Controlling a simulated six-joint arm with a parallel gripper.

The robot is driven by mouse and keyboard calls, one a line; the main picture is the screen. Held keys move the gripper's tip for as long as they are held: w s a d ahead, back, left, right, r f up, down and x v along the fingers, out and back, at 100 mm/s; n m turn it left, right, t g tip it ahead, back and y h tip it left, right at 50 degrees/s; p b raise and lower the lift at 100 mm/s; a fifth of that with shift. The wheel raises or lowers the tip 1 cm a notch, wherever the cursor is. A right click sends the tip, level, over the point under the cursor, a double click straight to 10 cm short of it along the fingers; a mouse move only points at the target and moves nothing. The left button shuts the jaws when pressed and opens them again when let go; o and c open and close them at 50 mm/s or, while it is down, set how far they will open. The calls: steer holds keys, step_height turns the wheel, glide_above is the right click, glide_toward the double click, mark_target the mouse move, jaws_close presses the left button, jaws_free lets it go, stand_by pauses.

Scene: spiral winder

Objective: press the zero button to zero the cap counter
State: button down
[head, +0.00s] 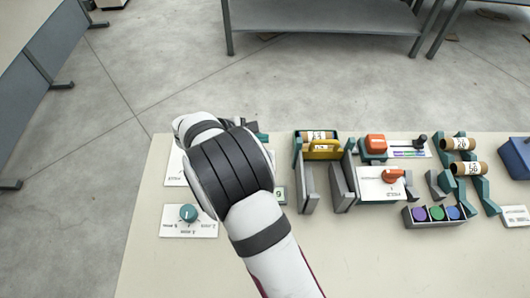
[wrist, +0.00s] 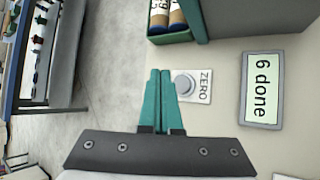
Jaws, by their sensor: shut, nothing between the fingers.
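The zero button (wrist: 185,84) is a round grey button on a white plate marked ZERO (wrist: 206,84) in the wrist view. The cap counter (wrist: 262,90) is a grey-framed display to its right, reading "6 done". A bit of a similar greenish display (head: 281,194) shows beside my arm in the head view. My gripper (wrist: 160,74) has teal fingers, shut together and empty. In the wrist view the fingers lie just left of the button and partly cover its plate's edge; I cannot tell their height above it. In the head view my arm hides the button and the fingers.
A teal knob (head: 188,213) on a white plate stands at the bench's left. Right of my arm are a yellow-handled bin (head: 323,150), an orange lever (head: 393,175), a tray of coloured caps (head: 435,215) and teal stands with rolls (head: 469,168). The bench's front is clear.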

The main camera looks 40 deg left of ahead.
steer(key=shift+f, duration=2.2)
steer(key=shift+f, duration=0.4)
steer(key=shift+f, duration=0.4)
stand_by(0.8)
steer(key=shift+r, duration=0.85)
steer(key=shift+r, duration=2.5)
